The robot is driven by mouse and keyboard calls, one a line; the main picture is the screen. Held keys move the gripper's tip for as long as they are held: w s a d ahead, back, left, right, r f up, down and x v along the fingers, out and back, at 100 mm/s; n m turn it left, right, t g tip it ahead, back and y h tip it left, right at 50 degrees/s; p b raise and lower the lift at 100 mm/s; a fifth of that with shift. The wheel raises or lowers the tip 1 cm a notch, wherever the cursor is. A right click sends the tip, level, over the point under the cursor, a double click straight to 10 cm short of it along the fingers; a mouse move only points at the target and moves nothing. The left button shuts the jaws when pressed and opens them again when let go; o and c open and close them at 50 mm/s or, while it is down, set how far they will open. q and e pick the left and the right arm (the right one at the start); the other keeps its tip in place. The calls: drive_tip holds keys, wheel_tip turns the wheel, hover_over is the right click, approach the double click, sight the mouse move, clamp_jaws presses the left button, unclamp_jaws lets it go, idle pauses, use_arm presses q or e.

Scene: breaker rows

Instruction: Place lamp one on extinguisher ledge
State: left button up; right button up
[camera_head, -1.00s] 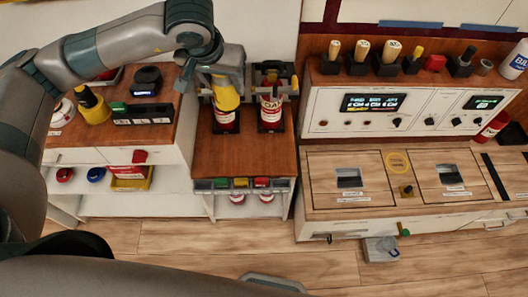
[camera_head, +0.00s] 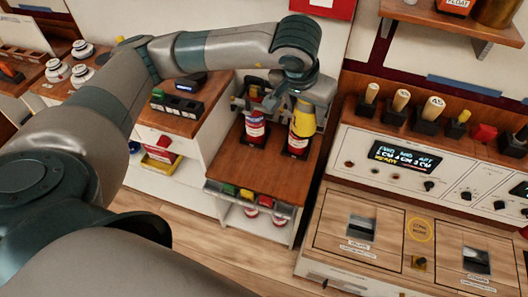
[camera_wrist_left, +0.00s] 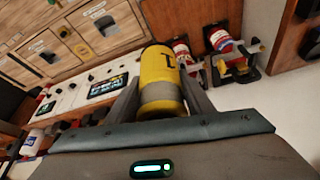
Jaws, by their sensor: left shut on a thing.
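Lamp one appears to be the yellow cylinder (camera_head: 303,121) with a dark mark; it shows larger in the left wrist view (camera_wrist_left: 160,78). My left gripper (camera_head: 303,98) is shut on it, with a finger on each side. The extinguisher ledge (camera_head: 262,179) is a brown wooden top carrying two red-and-white extinguishers in dark holders. The lamp is held up and overlaps the right extinguisher (camera_head: 297,145) in the head view, hiding its upper part. The left extinguisher (camera_head: 255,128) is clear of it. Whether the lamp touches anything I cannot tell. My right gripper is out of view.
A counter with a black device (camera_head: 178,104) is at left.

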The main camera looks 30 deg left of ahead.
use_arm(q)
drive_tip(key=shift+a, duration=0.1)
